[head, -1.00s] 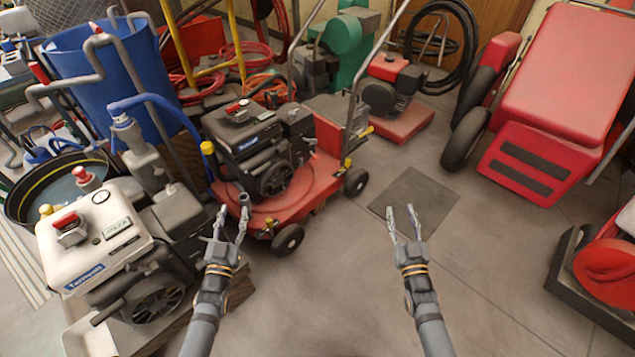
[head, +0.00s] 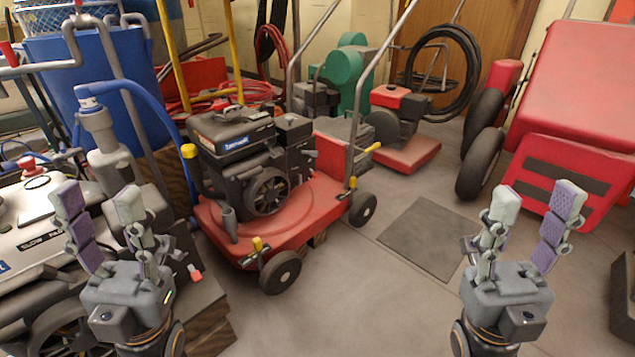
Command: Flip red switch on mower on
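The mower has a red deck (head: 245,240), a black engine (head: 232,135) with a blue label, and a folded-up metal handle. It stands on the floor left of centre in the head view. I cannot make out a red switch on its engine top now. My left gripper (head: 98,205) is open and empty, left of the mower and in front of the white-topped machine. My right gripper (head: 537,208) is open and empty, well to the right of the mower over bare floor. Neither gripper appears to touch the mower.
A white-topped machine (head: 28,215) with a red knob (head: 30,166) is at the left. A blue bin (head: 120,65) stands behind it. A smaller red machine (head: 405,150) is behind the mower, and a large red cart (head: 580,90) is at right. Floor around the grey floor plate (head: 425,238) is clear.

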